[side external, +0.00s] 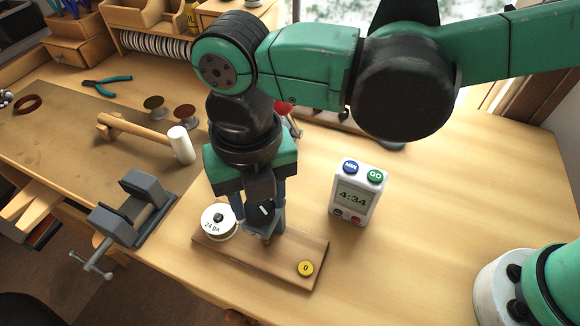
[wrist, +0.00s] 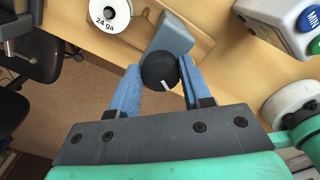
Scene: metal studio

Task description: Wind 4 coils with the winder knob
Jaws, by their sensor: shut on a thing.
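The winder's wooden board (side external: 225,262) lies on the bench in the side external view. A white wire spool (side external: 218,223) marked "24 ga" sits at its left end; it also shows in the wrist view (wrist: 110,12). A round yellow disc (side external: 305,268) reading "0" is at the board's right end. My gripper (side external: 268,222) points down at the middle of the board. In the wrist view, its blue fingers (wrist: 159,82) are shut on the black winder knob (wrist: 158,68), whose white line points toward the lower right. In the side external view the fingers partly hide the knob and its grey mount.
A white timer (side external: 357,195) reading 4:34 stands right of the board. A vise (side external: 132,208) is at the bench's front edge on the left. A mallet (side external: 150,133), small spools and pliers (side external: 107,82) lie behind.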

